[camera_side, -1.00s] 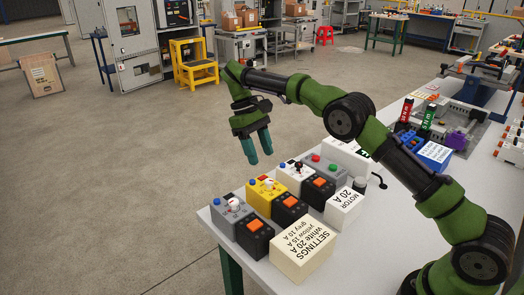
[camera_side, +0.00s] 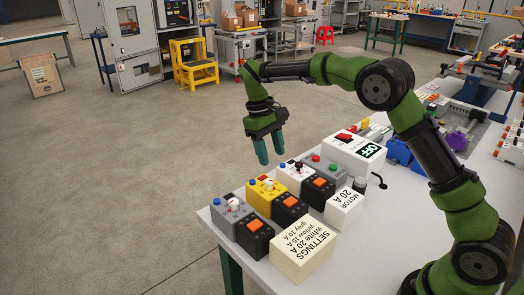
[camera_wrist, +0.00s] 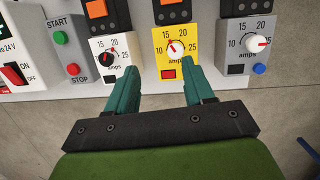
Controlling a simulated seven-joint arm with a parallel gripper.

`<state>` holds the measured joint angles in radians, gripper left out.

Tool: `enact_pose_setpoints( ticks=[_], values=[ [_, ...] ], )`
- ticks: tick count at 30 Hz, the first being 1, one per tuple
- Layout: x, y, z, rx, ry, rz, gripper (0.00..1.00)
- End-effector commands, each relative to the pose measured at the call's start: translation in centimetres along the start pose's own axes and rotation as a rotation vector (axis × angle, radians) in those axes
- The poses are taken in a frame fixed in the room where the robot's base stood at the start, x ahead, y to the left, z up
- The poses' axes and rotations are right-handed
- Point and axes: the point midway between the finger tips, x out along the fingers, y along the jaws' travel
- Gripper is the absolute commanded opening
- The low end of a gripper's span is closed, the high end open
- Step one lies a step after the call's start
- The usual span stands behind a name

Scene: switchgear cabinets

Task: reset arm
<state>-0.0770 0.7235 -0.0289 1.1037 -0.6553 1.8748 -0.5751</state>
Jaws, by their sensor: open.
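My gripper (camera_side: 270,152) hangs in the air beyond the far edge of the bench in the side view, fingers down, apart and empty. In the wrist view my gripper (camera_wrist: 162,72) has its fingers spread below the white dial unit (camera_wrist: 110,50) and the yellow dial unit (camera_wrist: 176,42). A grey dial unit (camera_wrist: 247,45) stands to their right. In the side view the grey (camera_side: 230,215), yellow (camera_side: 263,195) and white (camera_side: 292,174) units stand in a row on the bench. I see no contact with them.
A grey START/STOP box (camera_side: 326,168) and a white box with a red switch and OFF sign (camera_side: 355,150) continue the row. A SETTINGS block (camera_side: 302,252) and a MOTOR 20 A block (camera_side: 345,208) stand at the near side. Open floor (camera_side: 120,180) lies left of the bench.

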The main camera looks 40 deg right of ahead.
Motion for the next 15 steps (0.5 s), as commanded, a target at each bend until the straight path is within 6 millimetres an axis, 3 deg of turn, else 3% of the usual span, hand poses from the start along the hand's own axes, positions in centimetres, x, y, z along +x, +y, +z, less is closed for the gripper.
enact_pose_setpoints(
  ticks=[6, 15],
  values=[
    [-3.0, -0.3, 6.2, 0.098, 0.200, -0.089, 0.52],
    [-4.0, -1.4, 15.7, 0.262, 0.469, -0.244, 0.52]
  ],
)
